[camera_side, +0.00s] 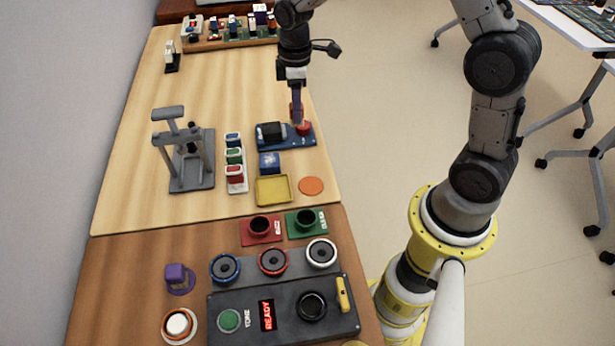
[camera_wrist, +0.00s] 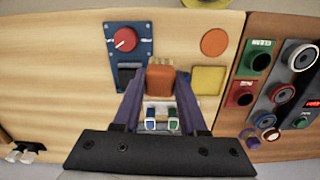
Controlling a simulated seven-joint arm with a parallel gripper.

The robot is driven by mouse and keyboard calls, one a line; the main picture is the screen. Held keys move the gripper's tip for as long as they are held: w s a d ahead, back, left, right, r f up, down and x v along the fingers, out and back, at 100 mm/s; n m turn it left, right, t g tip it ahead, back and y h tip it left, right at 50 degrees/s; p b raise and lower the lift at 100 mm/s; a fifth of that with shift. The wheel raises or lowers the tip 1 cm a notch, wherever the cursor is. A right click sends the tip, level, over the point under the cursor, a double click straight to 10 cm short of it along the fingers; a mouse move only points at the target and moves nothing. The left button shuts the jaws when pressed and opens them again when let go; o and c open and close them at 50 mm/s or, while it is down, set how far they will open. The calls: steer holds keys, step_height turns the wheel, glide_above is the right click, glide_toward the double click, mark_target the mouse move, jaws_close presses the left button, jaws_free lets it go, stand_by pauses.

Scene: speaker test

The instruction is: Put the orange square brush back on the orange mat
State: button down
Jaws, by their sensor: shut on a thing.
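My gripper (camera_side: 297,104) is shut on the orange square brush (camera_wrist: 161,79), which shows as an orange-brown block between the two fingers in the wrist view. In the side view the fingers point down over the blue panel, close to its red knob, and the brush is mostly hidden. The orange mat (camera_side: 311,186) is a bare flat disc near the table's right edge, in front of my gripper. It also shows in the wrist view (camera_wrist: 215,42), up and right of the brush.
The blue panel (camera_side: 271,144) carries a red knob (camera_wrist: 125,40) and a black part. A grey stand (camera_side: 205,183) and a rack of coloured blocks (camera_side: 236,187) stand further left.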

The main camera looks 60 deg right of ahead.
steer(key=s+a+r, duration=0.1)
steer(key=s+a, duration=0.2)
steer(key=s, duration=0.9)
steer(key=s+a+r, duration=0.2)
steer(key=s, duration=0.9)
steer(key=shift+n, duration=0.5)
steer(key=w+f, duration=0.3)
steer(key=w, duration=0.1)
steer(key=w+a+f, duration=0.1)
steer(key=w+f, duration=0.2)
steer(key=w, duration=0.2)
steer(key=w+a+f, duration=0.1)
steer(key=w+f, duration=0.2)
steer(key=w, duration=0.1)
steer(key=shift+w+f, duration=0.25)
steer(key=shift+w+a+f, duration=0.1)
steer(key=shift+w+f, duration=0.1)
steer(key=shift+f, duration=1.55)
steer(key=shift+f, duration=0.1)
steer(key=shift+c, duration=2.3)
jaws_free()
